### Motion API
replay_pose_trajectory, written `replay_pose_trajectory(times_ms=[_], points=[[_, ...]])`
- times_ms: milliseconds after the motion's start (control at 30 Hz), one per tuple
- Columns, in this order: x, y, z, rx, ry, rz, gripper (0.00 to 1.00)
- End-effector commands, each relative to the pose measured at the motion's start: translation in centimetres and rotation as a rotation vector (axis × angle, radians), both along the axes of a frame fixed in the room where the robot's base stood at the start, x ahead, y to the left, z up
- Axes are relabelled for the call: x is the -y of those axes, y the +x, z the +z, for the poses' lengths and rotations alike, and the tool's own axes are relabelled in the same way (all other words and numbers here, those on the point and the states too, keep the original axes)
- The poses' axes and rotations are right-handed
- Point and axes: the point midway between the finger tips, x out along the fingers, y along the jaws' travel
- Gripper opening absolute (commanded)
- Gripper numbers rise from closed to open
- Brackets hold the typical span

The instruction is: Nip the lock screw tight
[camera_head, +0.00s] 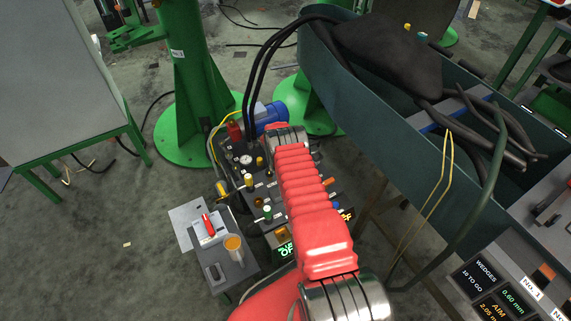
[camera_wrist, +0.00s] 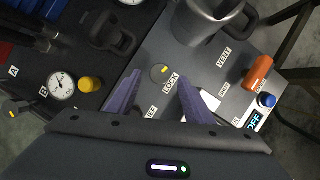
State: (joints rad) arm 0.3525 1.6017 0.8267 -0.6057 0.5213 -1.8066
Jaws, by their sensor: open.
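The lock screw (camera_wrist: 158,75) shows in the wrist view as a small round dark head with a yellow mark, set in the grey panel just above the LOCK label (camera_wrist: 171,83). My gripper (camera_wrist: 159,77) is open, with its two purple-grey fingers pointing at the panel. In the picture the fingertips lie either side of the screw head, with clear gaps. I cannot tell how far above the panel they are, and nothing is between them. In the head view my red arm hides the gripper and the screw.
In the wrist view, a metal vessel (camera_wrist: 203,22) stands above the screw. An orange knob (camera_wrist: 257,72) and a blue knob (camera_wrist: 266,100) are at the right. A gauge (camera_wrist: 62,86) and a yellow knob (camera_wrist: 90,84) are at the left. A green trough (camera_head: 330,75) runs beside the bench.

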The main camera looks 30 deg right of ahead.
Motion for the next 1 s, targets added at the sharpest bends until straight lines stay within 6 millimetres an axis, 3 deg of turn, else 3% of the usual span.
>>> replay_pose_trajectory(times_ms=[400,800,1000], points=[[0.9,0.4,-2.5,0.000,0.000,0.000,0.47],[1.0,0.4,-2.7,0.000,0.000,0.000,0.47],[1.0,0.4,-2.7,0.000,0.000,0.000,0.34]])
